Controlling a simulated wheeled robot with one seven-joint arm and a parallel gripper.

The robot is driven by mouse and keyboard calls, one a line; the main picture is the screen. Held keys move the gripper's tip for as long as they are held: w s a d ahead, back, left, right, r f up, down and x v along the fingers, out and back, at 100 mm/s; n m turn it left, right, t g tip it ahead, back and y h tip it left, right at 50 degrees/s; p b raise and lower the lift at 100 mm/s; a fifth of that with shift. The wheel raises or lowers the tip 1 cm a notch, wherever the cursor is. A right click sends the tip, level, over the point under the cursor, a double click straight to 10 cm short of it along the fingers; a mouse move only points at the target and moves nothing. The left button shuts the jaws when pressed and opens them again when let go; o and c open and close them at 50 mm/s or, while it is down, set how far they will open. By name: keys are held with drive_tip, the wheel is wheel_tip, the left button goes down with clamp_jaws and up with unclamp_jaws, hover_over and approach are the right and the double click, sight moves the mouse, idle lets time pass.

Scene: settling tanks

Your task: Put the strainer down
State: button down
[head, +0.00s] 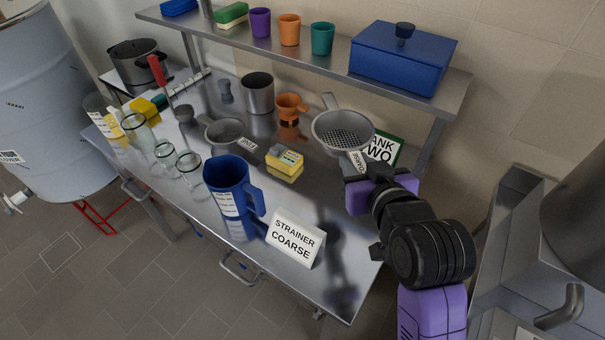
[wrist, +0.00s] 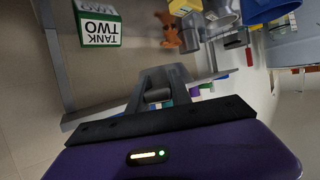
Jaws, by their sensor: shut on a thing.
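The coarse strainer (head: 343,133), a grey perforated bowl with a "COARSE" label on its handle, is held over the right part of the steel bench (head: 262,205). My gripper (head: 360,176) is shut on its handle. It seems to be off the bench, but the gap beneath is hard to judge. A white "STRAINER COARSE" sign (head: 296,240) stands at the bench's front right. A second strainer, labelled fine (head: 224,132), lies further left. In the wrist view I see my purple gripper body and grey fingers (wrist: 163,83); I cannot make out the strainer bowl there.
A blue jug (head: 226,185) stands left of the sign, with several glass beakers beyond. A shelf (head: 330,62) overhangs the rear.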

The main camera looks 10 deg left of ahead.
sight(343, 227)
wheel_tip(343, 227, down, 20)
drive_tip(key=shift+r+p, duration=0.1)
drive_tip(key=shift+p, duration=0.2)
idle(0.4)
drive_tip(key=shift+f, duration=0.3)
drive_tip(key=c, duration=1.2)
unclamp_jaws()
drive_tip(key=shift+o, duration=0.2)
drive_tip(key=shift+r, duration=0.2)
drive_tip(key=b+v, duration=0.1)
drive_tip(key=v, duration=1.1)
drive_tip(key=shift+r, duration=0.1)
